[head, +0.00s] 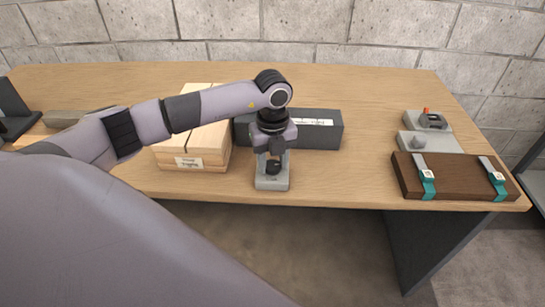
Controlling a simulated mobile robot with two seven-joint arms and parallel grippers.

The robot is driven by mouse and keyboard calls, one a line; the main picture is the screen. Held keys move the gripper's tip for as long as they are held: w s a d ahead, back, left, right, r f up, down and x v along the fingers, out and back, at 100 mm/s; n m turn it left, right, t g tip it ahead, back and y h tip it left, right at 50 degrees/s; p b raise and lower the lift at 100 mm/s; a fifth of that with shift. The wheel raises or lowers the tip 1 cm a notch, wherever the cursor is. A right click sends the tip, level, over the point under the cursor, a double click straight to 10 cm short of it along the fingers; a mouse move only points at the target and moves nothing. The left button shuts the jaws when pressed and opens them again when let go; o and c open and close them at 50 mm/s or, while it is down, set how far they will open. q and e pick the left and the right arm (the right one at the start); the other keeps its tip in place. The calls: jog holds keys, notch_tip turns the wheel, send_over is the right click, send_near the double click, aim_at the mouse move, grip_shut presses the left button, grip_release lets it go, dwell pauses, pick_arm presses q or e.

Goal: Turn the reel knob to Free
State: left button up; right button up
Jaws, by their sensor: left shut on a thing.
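A small light grey block (272,184) stands near the front edge of the table, at the centre of the head view. A dark round knob (272,167) sits on it. My left gripper (273,158) points down from above with its fingers shut on the knob. The fingers and wrist hide part of the knob. Any markings around it, including a Free mark, are too small or hidden to read, so I cannot tell which way the knob is turned. My right gripper is not in the view.
A wooden box (190,158) with a label stands left of the grey block. A dark grey box (322,135) lies behind it. At the right are a brown board (455,186) with teal straps and small grey devices (428,142). Bare table lies between.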

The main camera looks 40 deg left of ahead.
aim_at(273, 164)
pick_arm(q)
jog(key=n, duration=0.2)
jog(key=n+p, duration=0.2)
jog(key=n, duration=0.1)
jog(key=shift+r+n, duration=0.25)
jog(key=shift+n, duration=0.05)
jog(key=n+p, duration=0.2)
jog(key=n, duration=0.2)
jog(key=shift+n, duration=0.3)
jog(key=n+p, duration=0.2)
jog(key=n, duration=0.1)
jog(key=shift+w, duration=0.1)
jog(key=shift+a+f+n, duration=0.1)
jog(key=shift+n, duration=1.5)
jog(key=o, duration=1.1)
jog(key=shift+c, duration=0.2)
jog(key=shift+r, duration=3.55)
